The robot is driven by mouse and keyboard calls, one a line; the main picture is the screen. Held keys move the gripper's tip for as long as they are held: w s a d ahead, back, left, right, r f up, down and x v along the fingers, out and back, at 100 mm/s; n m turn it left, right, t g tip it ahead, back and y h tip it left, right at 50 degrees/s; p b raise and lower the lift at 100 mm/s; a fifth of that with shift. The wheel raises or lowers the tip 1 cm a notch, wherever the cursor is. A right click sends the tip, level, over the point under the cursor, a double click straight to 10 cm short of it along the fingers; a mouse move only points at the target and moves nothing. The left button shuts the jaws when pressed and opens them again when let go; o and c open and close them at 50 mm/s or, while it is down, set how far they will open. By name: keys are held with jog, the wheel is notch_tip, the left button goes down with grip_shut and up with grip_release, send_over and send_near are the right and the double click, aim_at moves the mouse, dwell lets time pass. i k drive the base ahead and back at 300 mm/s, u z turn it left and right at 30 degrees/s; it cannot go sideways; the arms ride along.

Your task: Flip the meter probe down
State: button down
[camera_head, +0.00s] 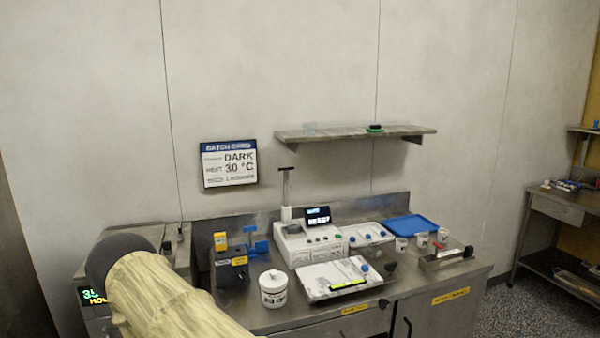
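A white bench meter (308,246) with a small dark lit screen (317,215) stands on the steel counter. A thin upright post with a dark crossbar (286,184) rises at its back left from a white base. It may be the meter probe, standing up; I cannot tell how it joins the meter. My arm, in a pale yellow sleeve, reaches in from the lower left and ends in a dark rounded part at the counter's left. My gripper's fingers do not show.
The steel counter (385,303) holds a white lidded tub (272,289), a white tray-like unit (330,277), a dark box with blue parts (232,272), a blue tray (411,225), small cups and a handled metal block (447,259). A shelf (350,136) hangs above.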

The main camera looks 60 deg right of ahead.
aim_at(286, 186)
jog(key=z, duration=0.05)
jog(key=k, duration=0.15)
jog(key=z, duration=1.1)
